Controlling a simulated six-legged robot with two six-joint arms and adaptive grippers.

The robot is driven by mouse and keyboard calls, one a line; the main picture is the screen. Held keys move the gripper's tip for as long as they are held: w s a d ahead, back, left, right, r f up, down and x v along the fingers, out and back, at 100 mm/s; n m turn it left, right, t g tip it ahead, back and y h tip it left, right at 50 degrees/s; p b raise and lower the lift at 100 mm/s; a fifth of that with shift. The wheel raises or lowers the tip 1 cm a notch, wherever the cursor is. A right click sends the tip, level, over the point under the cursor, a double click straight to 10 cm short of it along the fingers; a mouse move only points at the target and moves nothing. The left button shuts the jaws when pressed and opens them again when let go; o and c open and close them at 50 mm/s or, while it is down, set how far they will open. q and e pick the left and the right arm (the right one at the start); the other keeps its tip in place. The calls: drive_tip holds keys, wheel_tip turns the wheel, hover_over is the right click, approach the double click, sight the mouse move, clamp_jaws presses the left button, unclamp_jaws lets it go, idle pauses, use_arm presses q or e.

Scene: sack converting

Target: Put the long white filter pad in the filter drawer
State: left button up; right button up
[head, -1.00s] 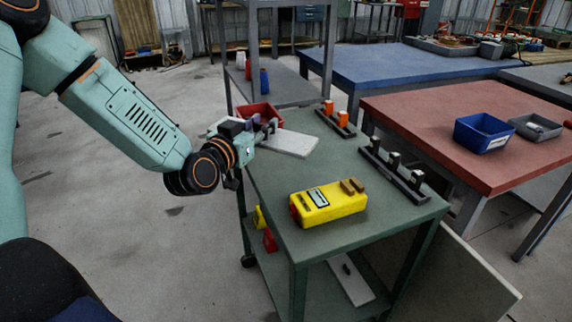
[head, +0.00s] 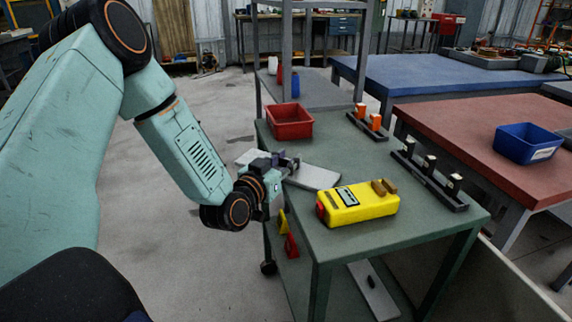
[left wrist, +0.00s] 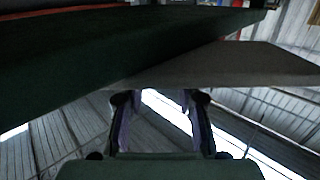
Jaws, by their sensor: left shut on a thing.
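The long white filter pad (head: 316,178) shows in the head view as a flat pale slab at the left edge of the green cart top, with its other end reaching out past the edge. My left gripper (head: 290,163) is shut on the pad between its two ends and hides part of it. In the left wrist view the pad (left wrist: 225,66) is a grey slab across the fingertips (left wrist: 158,98). I cannot tell whether the pad touches the cart top. I cannot make out a filter drawer. My right gripper is not in view.
A red bin (head: 290,122) stands behind the pad on the cart (head: 350,247). A yellow device (head: 357,203) lies close in front of the pad. A pale plate with a black knob (head: 373,291) lies below.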

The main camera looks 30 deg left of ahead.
use_arm(q)
drive_tip(key=shift+s, duration=0.1)
drive_tip(key=o, duration=0.6)
drive_tip(key=shift+f, duration=0.1)
drive_tip(key=o, duration=0.3)
drive_tip(key=shift+f, duration=0.1)
drive_tip(key=shift+o, duration=0.7)
